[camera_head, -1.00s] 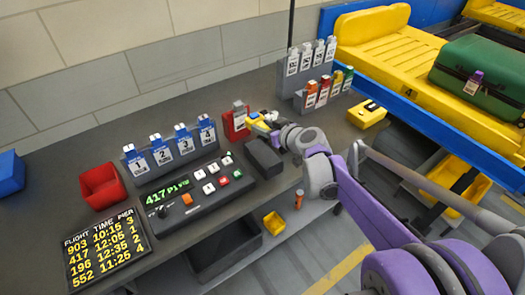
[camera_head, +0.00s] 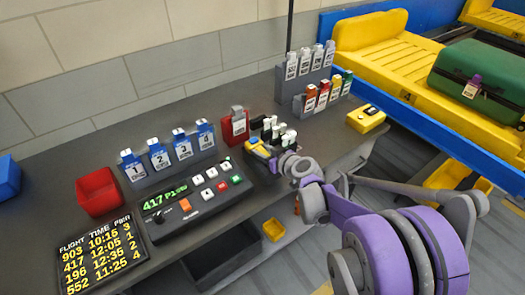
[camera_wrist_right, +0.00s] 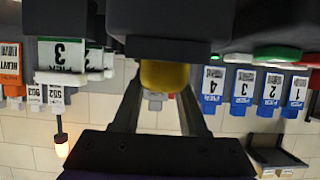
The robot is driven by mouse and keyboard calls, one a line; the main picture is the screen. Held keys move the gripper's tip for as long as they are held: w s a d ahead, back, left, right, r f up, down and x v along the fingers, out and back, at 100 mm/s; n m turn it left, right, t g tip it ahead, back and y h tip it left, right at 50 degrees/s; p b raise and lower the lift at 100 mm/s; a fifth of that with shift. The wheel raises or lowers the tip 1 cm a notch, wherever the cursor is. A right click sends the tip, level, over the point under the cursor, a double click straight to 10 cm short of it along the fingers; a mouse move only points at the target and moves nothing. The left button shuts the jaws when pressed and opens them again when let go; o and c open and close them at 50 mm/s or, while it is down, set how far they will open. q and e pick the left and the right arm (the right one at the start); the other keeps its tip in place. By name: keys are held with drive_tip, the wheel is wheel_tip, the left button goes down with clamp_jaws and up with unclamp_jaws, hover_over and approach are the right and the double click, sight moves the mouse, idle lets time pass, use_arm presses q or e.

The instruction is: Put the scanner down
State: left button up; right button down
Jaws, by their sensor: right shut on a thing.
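The fingers are shut on the scanner. My gripper hides what lies directly under it, so I cannot tell whether the scanner touches anything. My left gripper is out of view.
A rack of black and white tags (camera_head: 280,130) stands close behind my gripper, with a red holder (camera_head: 233,127) to its left. The control panel (camera_head: 195,200) lies left of the gripper. A yellow device (camera_head: 365,120) is at right. Yellow conveyor trays (camera_head: 430,85) stand beyond.

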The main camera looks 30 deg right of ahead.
drive_tip(key=shift+c, duration=2.2)
unclamp_jaws()
drive_tip(key=shift+f, duration=0.1)
